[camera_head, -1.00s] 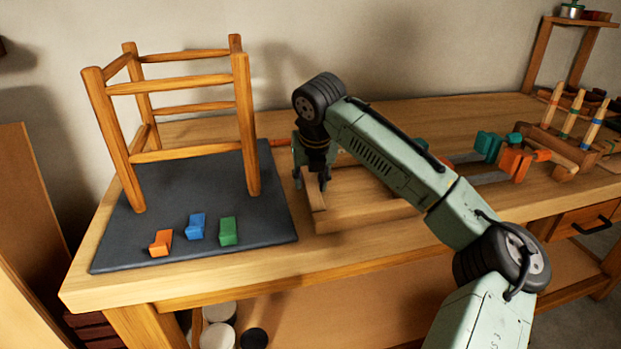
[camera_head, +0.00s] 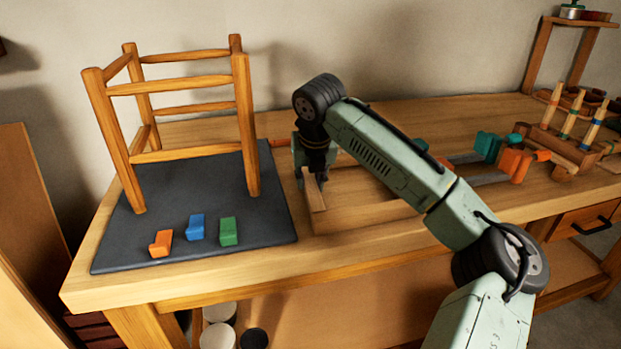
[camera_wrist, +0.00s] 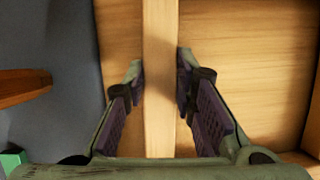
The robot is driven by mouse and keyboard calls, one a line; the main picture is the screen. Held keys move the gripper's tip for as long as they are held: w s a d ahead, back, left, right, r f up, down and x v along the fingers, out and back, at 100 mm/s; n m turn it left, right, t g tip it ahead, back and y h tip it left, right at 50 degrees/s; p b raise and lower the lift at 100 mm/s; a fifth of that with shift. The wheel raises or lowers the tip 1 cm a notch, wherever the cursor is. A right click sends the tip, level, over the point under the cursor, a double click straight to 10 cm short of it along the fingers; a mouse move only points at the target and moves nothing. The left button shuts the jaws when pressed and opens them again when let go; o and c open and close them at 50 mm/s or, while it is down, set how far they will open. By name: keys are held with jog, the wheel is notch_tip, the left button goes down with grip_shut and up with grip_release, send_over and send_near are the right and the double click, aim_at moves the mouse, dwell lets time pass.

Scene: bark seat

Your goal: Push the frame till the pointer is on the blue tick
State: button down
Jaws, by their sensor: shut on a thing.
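A four-legged wooden stool frame (camera_head: 190,82) stands upright on a dark mat (camera_head: 268,222) at the left of the bench. My gripper (camera_head: 312,180) is to the right of it, apart from it, at the left end of a flat wooden assembly (camera_head: 365,208). In the wrist view my gripper (camera_wrist: 160,75) has its fingers on either side of a pale wooden bar (camera_wrist: 160,30) and is shut on it. The bar also shows in the head view (camera_head: 316,197). I cannot make out a pointer or a blue tick.
Orange (camera_head: 161,243), blue (camera_head: 196,227) and green (camera_head: 228,231) blocks lie on the mat's front part. Teal (camera_head: 488,146) and orange (camera_head: 514,164) clamp-like parts and a rack of banded pegs (camera_head: 566,130) stand on the right. The bench behind my arm looks clear.

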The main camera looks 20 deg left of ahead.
jog(key=shift+s+a+r+n+p, duration=0.15)
jog(key=shift+s+a+n+p, duration=0.2)
jog(key=shift+p, duration=0.3)
jog(key=shift+a, duration=0.1)
jog(key=c, duration=1.3)
grip_release()
jog(key=v, duration=1.1)
jog(key=shift+d+r, duration=0.25)
jog(key=shift+r, duration=0.1)
